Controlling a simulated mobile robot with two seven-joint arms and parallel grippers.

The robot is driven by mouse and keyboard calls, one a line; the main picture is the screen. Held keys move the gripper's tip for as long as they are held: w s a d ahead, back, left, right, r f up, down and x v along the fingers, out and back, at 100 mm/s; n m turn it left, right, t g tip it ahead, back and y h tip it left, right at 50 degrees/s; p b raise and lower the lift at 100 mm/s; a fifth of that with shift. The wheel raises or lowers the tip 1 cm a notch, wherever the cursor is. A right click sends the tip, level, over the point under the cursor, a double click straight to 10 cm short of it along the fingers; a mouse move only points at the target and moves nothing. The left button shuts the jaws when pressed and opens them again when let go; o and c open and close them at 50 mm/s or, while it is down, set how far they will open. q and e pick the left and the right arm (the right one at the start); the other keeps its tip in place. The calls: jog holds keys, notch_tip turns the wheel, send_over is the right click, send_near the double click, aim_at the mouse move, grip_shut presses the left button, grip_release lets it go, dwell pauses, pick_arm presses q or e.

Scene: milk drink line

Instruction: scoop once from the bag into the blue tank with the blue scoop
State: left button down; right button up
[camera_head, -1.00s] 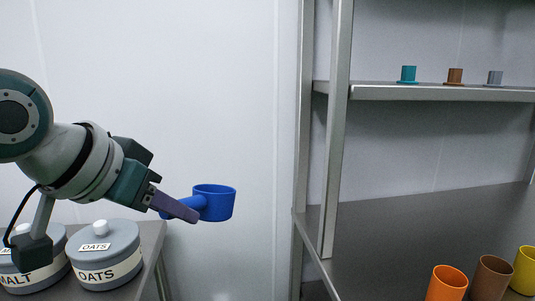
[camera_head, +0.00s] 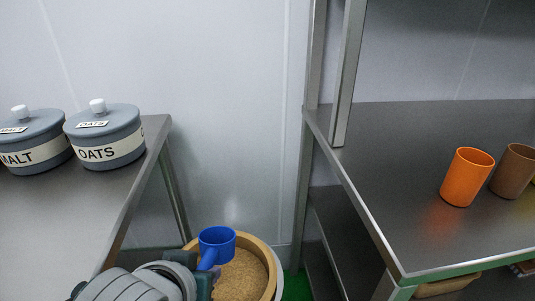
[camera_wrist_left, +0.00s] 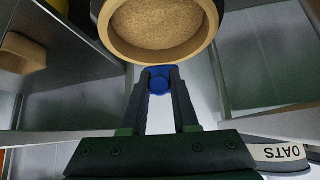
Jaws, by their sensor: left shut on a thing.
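The blue scoop (camera_head: 217,243) is held by its handle in my left gripper (camera_head: 208,275). In the head view its cup overlaps the rim and grain of the open round bag (camera_head: 266,252); I cannot tell its exact height above the grain. The bag has a thick tan rim and is filled with light brown grain. In the left wrist view the fingers (camera_wrist_left: 159,88) are shut on the scoop (camera_wrist_left: 159,79), and the bag's rim (camera_wrist_left: 106,30) lies just beyond. The blue tank and my right gripper are not in view.
The left table (camera_head: 70,215) bears a MALT canister (camera_head: 32,150) and an OATS canister (camera_head: 104,142). The right metal table (camera_head: 400,190) bears an orange cup (camera_head: 466,178) and a brown cup (camera_head: 512,170). The bag stands low in the gap between the tables.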

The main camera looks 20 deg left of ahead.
aim_at(209, 253)
pick_arm(q)
jog(key=w+a+f+g+b, duration=0.1)
jog(key=w+f+b, duration=0.1)
jog(key=f+b, duration=0.4)
jog(key=w+f+g+h+b, duration=0.1)
jog(key=w+f+b, duration=0.1)
jog(key=f+b, duration=0.4)
jog(key=shift+w+a+f+g+b, duration=0.35)
jog(key=shift+f+g+b, duration=0.05)
jog(key=shift+b, duration=0.5)
dwell(0.3)
dwell(0.5)
notch_tip(209, 253, up, 10)
jog(key=p, duration=1.2)
jog(key=shift+r, duration=0.25)
